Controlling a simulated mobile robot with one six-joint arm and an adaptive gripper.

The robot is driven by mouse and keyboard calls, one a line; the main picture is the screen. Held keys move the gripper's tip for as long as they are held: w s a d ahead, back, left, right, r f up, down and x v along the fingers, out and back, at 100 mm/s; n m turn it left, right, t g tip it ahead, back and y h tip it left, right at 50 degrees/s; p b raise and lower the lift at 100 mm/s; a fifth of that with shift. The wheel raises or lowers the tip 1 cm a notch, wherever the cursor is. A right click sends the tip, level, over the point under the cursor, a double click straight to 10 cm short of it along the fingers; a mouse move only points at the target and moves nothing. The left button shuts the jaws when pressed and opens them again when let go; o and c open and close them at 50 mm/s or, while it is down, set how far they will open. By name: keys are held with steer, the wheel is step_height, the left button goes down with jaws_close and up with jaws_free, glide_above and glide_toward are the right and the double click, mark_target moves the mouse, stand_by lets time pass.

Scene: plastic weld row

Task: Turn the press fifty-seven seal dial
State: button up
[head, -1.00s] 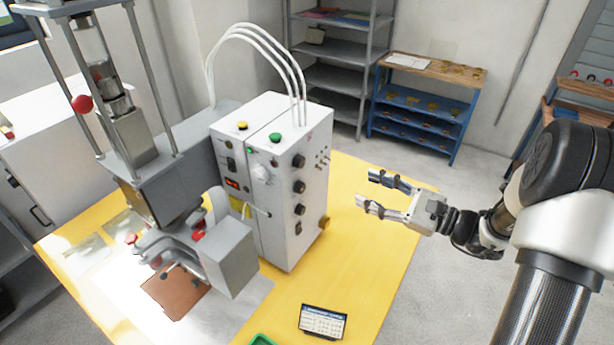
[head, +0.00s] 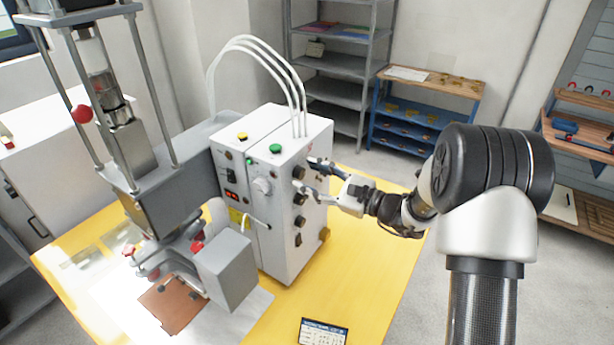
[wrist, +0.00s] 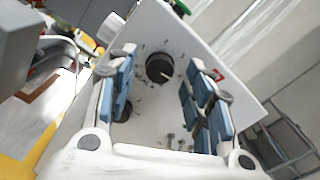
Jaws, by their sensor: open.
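The press (head: 150,150) has a white control box (head: 283,235) with a column of black knobs on its right side face. The top black knob (head: 299,172) shows in the wrist view as a round black dial (wrist: 160,68) with a light pointer line. A white dial (head: 262,186) sits on the box's front face. I cannot read which is labelled seal. My gripper (head: 309,177) is open at the side face, beside the top knob. In the wrist view my blue-padded fingers (wrist: 163,80) stand either side of the black dial; I cannot tell whether they touch it.
Another black knob (head: 300,198) is close below my gripper. White hoses (head: 268,62) arch above the box. The yellow table (head: 370,240) is clear right of the box. A small display card (head: 323,332) stands at the front. A blue shelf (head: 415,115) is behind.

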steer(key=shift+x, duration=0.8)
steer(key=shift+c, duration=0.2)
steer(key=c, duration=1)
steer(key=shift+m+p, duration=0.35)
steer(key=shift+m, duration=0.35)
steer(key=shift+c, duration=0.2)
steer(key=o, duration=1.1)
steer(key=shift+d, duration=0.1)
